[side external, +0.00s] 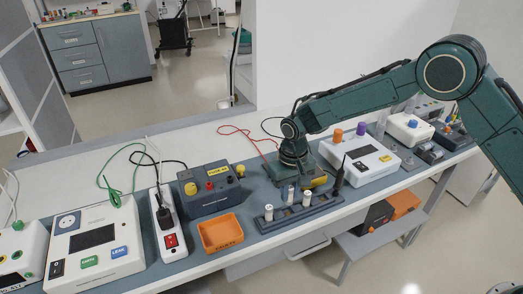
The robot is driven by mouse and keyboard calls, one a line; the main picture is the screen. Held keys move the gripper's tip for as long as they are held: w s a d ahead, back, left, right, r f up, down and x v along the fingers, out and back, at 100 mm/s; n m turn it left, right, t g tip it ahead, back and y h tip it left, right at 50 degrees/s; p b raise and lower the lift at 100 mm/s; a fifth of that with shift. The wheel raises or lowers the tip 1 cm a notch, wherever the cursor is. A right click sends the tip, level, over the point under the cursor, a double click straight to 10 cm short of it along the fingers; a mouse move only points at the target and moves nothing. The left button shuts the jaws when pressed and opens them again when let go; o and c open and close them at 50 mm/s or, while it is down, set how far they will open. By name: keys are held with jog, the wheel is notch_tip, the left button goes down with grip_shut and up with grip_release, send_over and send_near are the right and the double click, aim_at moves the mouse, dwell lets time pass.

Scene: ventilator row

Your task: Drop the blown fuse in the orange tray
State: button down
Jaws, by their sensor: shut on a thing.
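The orange tray (221,234), with a dark label on its front, sits empty on the bench left of a dark fuse rack (328,202). Several small upright pieces stand along the rack, among them white fuses (307,199) and a black pointed piece. My gripper (291,182) points down over the rack's left half, to the right of the tray. It is shut on a fuse (290,196) that stands upright at the rack. The fingers are small and partly hidden, and I cannot tell whether this fuse is clear of its slot.
A white power strip (167,228) and a dark tester with knobs (208,187) stand left of and behind the tray. White devices (360,160) are to the right. Red and green leads lie on the bench. Its front edge is close to the tray and rack.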

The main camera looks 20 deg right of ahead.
aim_at(290, 188)
jog(key=shift+r, duration=0.1)
dwell(0.3)
notch_tip(290, 188, up, 6)
jog(key=shift+r, duration=0.25)
jog(key=w+a, duration=0.1)
jog(key=a, duration=1.7)
jog(key=shift+w+d+f, duration=0.1)
jog(key=shift+w+f, duration=0.05)
jog(key=shift+f, duration=1.15)
jog(key=shift+w+d+f, duration=0.1)
jog(key=shift+f, duration=1.15)
jog(key=shift+f, duration=2.95)
